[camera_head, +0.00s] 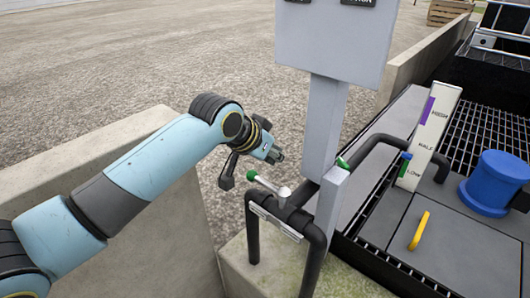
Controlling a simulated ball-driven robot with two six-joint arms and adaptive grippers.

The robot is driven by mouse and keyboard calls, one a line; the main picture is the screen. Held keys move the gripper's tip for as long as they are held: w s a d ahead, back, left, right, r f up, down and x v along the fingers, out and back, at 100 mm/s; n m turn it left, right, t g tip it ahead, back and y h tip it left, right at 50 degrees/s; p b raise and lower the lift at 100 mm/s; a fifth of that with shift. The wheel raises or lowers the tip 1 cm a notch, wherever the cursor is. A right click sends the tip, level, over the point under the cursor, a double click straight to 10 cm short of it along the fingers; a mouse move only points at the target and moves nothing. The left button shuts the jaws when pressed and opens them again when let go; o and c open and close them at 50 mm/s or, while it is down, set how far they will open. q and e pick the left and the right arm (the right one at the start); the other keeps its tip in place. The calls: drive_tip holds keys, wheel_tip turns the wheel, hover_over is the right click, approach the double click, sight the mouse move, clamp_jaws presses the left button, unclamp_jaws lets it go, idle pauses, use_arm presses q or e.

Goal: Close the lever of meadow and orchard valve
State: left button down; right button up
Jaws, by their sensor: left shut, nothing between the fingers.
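A valve lever (268,185) with a green tip sits on the dark pipe manifold (287,216), pointing up and to the left from its pale hub. A second green lever tip (342,163) shows behind the grey post, the rest of that lever hidden. No name marks either lever as meadow or orchard. My left gripper (277,156) is shut and empty, just above and behind the first lever's green tip in the picture, with a small gap between them. My right gripper is out of view.
A grey sign post (325,120) rises beside the levers. A concrete wall (170,215) lies under my left arm.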

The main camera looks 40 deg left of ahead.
sight(267, 185)
use_arm(q)
drive_tip(key=shift+s+a+f, duration=0.1)
drive_tip(key=shift+s+f, duration=0.85)
drive_tip(key=shift+f, duration=0.15)
drive_tip(key=shift+s, duration=0.3)
